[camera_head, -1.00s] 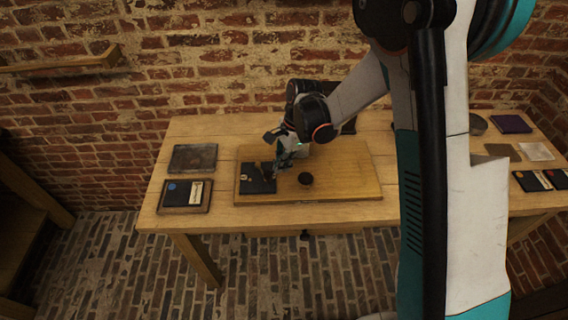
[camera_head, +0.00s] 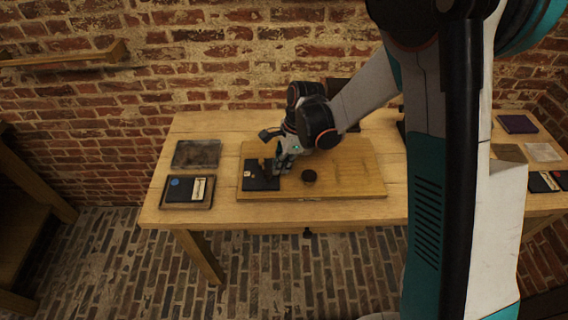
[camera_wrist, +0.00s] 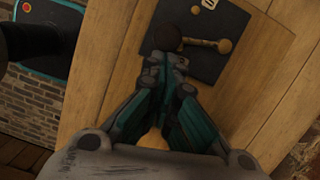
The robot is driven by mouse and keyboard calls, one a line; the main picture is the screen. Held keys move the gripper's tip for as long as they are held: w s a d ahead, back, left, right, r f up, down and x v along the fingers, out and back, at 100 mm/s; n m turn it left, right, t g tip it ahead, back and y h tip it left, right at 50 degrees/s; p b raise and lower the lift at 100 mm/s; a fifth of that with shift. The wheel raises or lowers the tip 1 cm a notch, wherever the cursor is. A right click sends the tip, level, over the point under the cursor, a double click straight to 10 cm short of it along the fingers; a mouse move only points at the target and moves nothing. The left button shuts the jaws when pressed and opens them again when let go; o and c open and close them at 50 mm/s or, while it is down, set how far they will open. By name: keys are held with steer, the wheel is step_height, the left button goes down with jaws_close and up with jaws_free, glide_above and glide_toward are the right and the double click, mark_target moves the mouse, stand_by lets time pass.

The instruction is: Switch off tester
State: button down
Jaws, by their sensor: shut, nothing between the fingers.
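The tester appears to be the dark square plate (camera_head: 260,181) on the wooden board. In the wrist view the plate (camera_wrist: 214,68) carries a brass lever (camera_wrist: 205,43) with a rounded end and a small pale mark. A dark round knob (camera_wrist: 166,37) shows at the lever's other end. My gripper (camera_head: 277,171) is over the plate's right side in the head view. In the wrist view my gripper (camera_wrist: 170,60) is shut and empty, with its tips just below the dark knob. I cannot tell whether the tips touch the plate or knob. My fingers hide part of the plate.
Two trays sit at the table's left, one grey (camera_head: 196,154), one holding a dark card (camera_head: 187,190). A purple item (camera_head: 517,123) and dark cards (camera_head: 543,181) lie right.

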mark_target(270, 174)
steer(key=a+m, duration=0.1)
steer(key=s+a+m, duration=0.1)
steer(key=m, duration=0.1)
steer(key=s+a+m+t+b, duration=0.1)
steer(key=shift+a, duration=0.1)
steer(key=shift+s+a+m+b, duration=0.15)
steer(key=shift+a+m+b, duration=0.15)
steer(key=shift+a+m, duration=0.75)
steer(key=shift+a+m+t, duration=0.25)
steer(key=shift+a+t, duration=0.05)
steer(key=shift+a, duration=0.15)
